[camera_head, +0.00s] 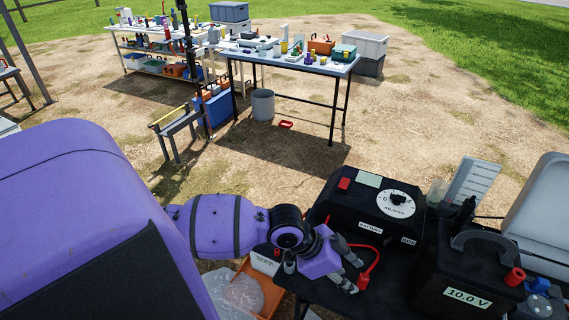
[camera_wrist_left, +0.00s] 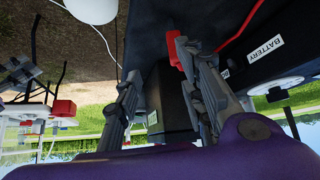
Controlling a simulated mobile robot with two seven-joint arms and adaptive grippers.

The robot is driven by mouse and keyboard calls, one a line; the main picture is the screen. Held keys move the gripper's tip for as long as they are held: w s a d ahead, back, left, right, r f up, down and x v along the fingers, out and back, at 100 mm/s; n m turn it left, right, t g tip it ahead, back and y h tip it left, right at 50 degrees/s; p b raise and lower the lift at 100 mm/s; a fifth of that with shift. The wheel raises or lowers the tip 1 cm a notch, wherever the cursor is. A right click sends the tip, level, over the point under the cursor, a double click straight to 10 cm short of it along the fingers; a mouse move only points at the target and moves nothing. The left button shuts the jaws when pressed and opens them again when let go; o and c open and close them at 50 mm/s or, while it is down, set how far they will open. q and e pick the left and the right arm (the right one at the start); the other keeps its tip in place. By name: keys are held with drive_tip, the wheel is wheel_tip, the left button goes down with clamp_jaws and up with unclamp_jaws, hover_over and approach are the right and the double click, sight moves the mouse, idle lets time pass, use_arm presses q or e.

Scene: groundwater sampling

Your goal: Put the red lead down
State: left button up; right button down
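The red lead (camera_head: 374,262) is a looped red cable at the front of the black instrument box (camera_head: 345,205). Its red end hangs beside the fingertips of my left gripper (camera_head: 356,275). In the left wrist view, the two fingers of my left gripper (camera_wrist_left: 152,56) stand well apart. The red lead (camera_wrist_left: 243,24) runs behind the right-hand finger, and its red end shows beside that fingertip. I see no grip on it, though part of the lead is hidden by the finger. My right gripper is not in view.
A black battery (camera_head: 470,270) reading 10.0 V stands right of the box, with a red terminal (camera_head: 514,277). An orange tray (camera_head: 262,290) lies below my left arm. Dark tabletop (camera_head: 395,292) shows between box and battery. Further tables stand behind.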

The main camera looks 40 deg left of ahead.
use_arm(q)
drive_tip(key=s+a+f+n+t+y, duration=0.1)
drive_tip(key=s+f+n, duration=0.3)
drive_tip(key=s+f, duration=0.4)
drive_tip(key=s+a+f+n+t+y, duration=0.1)
drive_tip(key=s+f+n+y, duration=0.3)
drive_tip(key=s+f, duration=0.4)
drive_tip(key=s+t, duration=0.1)
drive_tip(key=s, duration=0.4)
drive_tip(key=shift+s+a+f+n+t, duration=0.15)
drive_tip(key=shift+a+f+n+t, duration=0.15)
drive_tip(key=shift+a+n, duration=0.1)
drive_tip(key=shift+d+r, duration=0.1)
drive_tip(key=shift+o, duration=0.2)
